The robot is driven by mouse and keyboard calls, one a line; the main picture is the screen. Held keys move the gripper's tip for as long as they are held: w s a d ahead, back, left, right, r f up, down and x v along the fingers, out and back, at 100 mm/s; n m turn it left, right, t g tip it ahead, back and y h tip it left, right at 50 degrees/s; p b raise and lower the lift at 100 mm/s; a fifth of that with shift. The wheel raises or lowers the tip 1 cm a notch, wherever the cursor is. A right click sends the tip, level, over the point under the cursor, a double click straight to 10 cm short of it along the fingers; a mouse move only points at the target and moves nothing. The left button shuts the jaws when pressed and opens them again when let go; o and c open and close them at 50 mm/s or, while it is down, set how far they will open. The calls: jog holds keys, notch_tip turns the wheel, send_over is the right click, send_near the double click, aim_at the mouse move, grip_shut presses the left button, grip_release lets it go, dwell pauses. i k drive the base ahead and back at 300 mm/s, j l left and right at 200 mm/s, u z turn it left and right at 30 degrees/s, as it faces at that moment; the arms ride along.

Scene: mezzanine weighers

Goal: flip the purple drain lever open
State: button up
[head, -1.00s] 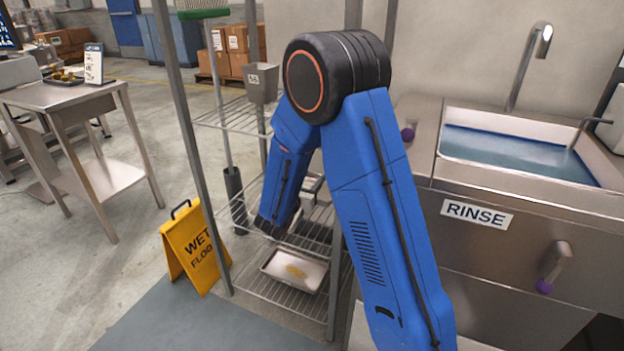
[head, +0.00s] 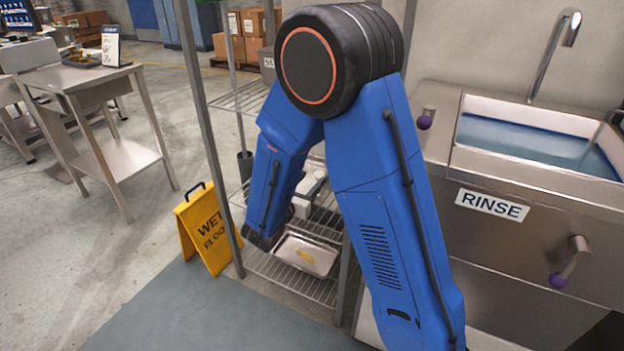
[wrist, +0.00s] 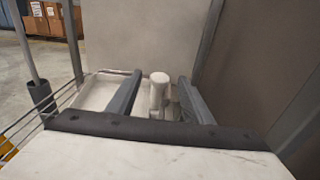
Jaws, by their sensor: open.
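A lever with a purple knob (head: 558,281) sits on the steel front of the sink, below and right of the RINSE sign; its arm slants down and left from a round pivot (head: 579,244). A second purple knob (head: 425,121) is on the counter at the sink's left. My gripper (wrist: 160,76) is open, its two dark fingers apart, with a pale upright cylinder (wrist: 159,90) in view between or beyond them. I cannot tell how far off that is. No purple shows in the wrist view. My folded blue arm hides part of the rack in the head view.
The sink basin (head: 530,140) holds bluish water. A wire rack (head: 290,275) with a metal tray (head: 309,250) stands left of it. A yellow wet-floor sign (head: 206,232) and a steel table (head: 75,82) are farther left. Open floor lies between them.

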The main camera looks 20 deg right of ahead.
aim_at(581, 252)
jog(key=k+j, duration=0.35)
jog(key=j, duration=0.2)
jog(key=k+j, duration=0.35)
jog(key=j, duration=0.15)
